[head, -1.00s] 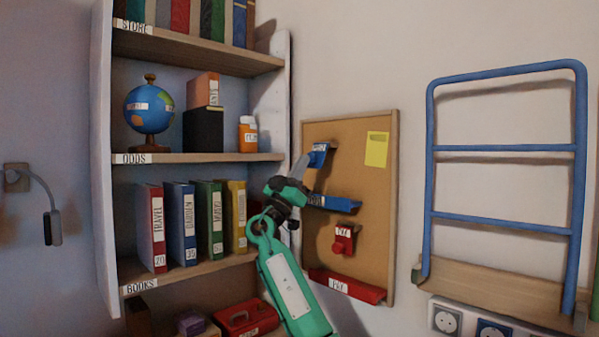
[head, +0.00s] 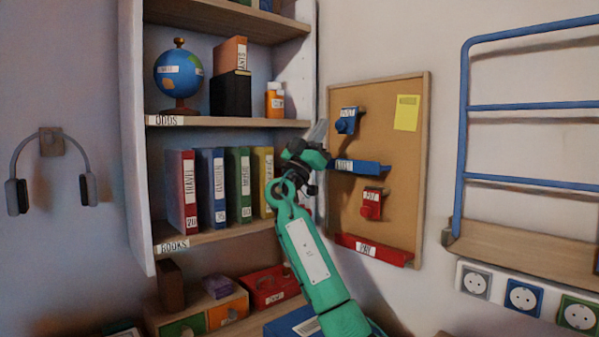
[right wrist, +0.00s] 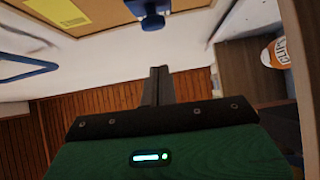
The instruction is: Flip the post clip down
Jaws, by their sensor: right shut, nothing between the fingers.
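The blue clip (head: 346,121), whose small label seems to read POST, is mounted near the top left of the cork board (head: 395,150). It also shows at the top of the right wrist view (right wrist: 150,12). My right gripper (head: 319,130) is shut and empty. Its fingertips are just left of the blue clip in the head view, apart from it, by the board's left edge. In the right wrist view the closed fingers (right wrist: 158,80) point towards the clip, with a gap between. Whether the clip's flap is up or down is hard to tell. My left gripper is out of view.
Below the clip are a blue tray (head: 362,166), a red clip (head: 371,207) and a red tray (head: 372,250). A yellow note (head: 406,113) is at the board's upper right. The shelf unit (head: 305,60) stands close left of my gripper. A blue rack (head: 463,130) is at right.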

